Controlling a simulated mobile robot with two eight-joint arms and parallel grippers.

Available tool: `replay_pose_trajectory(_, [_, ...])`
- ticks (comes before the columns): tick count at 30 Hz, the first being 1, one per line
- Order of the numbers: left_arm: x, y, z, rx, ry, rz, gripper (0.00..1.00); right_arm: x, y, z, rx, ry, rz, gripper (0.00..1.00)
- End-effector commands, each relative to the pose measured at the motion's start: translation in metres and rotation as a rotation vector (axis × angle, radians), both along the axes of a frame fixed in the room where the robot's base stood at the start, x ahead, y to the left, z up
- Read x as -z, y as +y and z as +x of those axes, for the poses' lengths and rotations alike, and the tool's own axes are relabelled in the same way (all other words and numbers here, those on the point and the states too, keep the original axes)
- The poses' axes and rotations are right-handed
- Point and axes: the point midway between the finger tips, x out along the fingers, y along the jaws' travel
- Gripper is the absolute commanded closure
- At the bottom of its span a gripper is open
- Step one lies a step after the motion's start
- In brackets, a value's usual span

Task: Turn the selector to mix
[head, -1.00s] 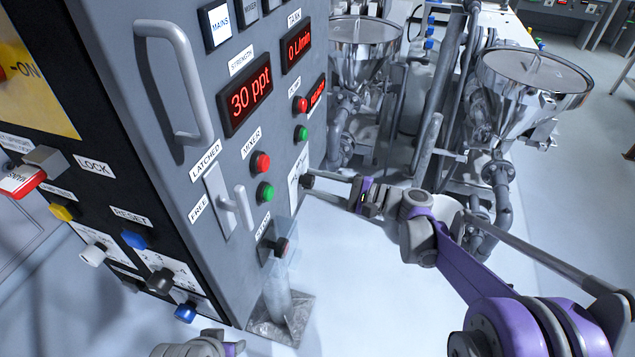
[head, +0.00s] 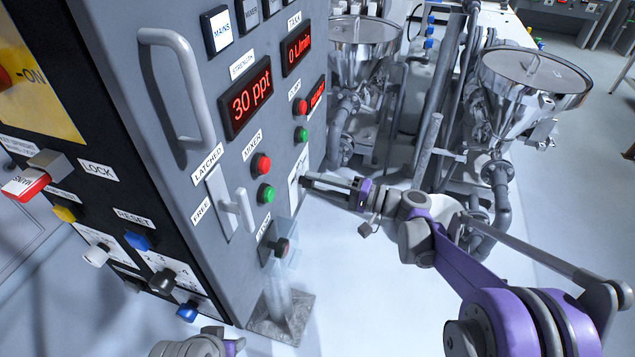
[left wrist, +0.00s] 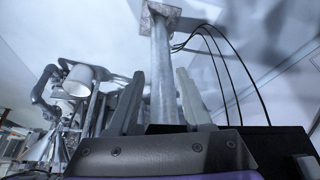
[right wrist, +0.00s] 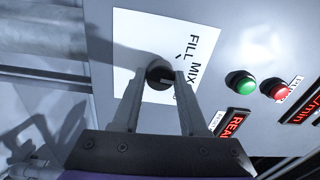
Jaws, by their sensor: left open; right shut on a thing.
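The selector is a dark round knob (right wrist: 158,75) on a white plate (right wrist: 135,40) lettered FILL and MIX, seen in the right wrist view. A light mark shows on the knob's right side, towards MIX; its exact setting is hard to tell. My right gripper (right wrist: 160,85) is shut on the knob, one finger on each side. In the head view my right gripper (head: 308,183) reaches the cabinet's right edge and hides most of the knob. My left gripper (left wrist: 160,85) is open and empty; only its wrist part shows at the head view's bottom.
Green (right wrist: 240,82) and red (right wrist: 279,91) buttons sit near the selector. The cabinet (head: 150,110) also carries a grey handle (head: 180,85), a latch lever (head: 235,210) and displays. Steel hoppers (head: 535,80) stand behind at the right. A metal post (left wrist: 162,70) stands beyond my left gripper.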

Motion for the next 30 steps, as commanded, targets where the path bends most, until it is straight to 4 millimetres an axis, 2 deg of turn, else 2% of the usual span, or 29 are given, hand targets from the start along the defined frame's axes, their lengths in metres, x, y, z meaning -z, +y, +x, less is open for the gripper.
replay_pose_trajectory(20, [-0.0008, 0.0000, 0.0001, 0.000, 0.000, 0.000, 0.50, 0.0002, -0.0001, -0.0001, 0.000, -0.064, -0.021, 1.00])
replay_pose_trajectory(21, [-0.0008, 0.0000, 0.0001, 0.000, 0.000, 0.000, 0.50, 0.0002, -0.0001, -0.0001, 0.000, -0.064, -0.021, 0.52])
replay_pose_trajectory(25, [-0.0008, 0.0000, 0.0001, 0.000, 0.000, 0.000, 0.50, 0.0001, 0.0000, -0.0001, 0.000, -0.064, -0.021, 0.28])
replay_pose_trajectory(30, [-0.0009, 0.0000, 0.0000, 0.000, 0.000, 0.000, 0.50, 0.0001, 0.0000, -0.0001, 0.000, -0.064, -0.021, 0.27])
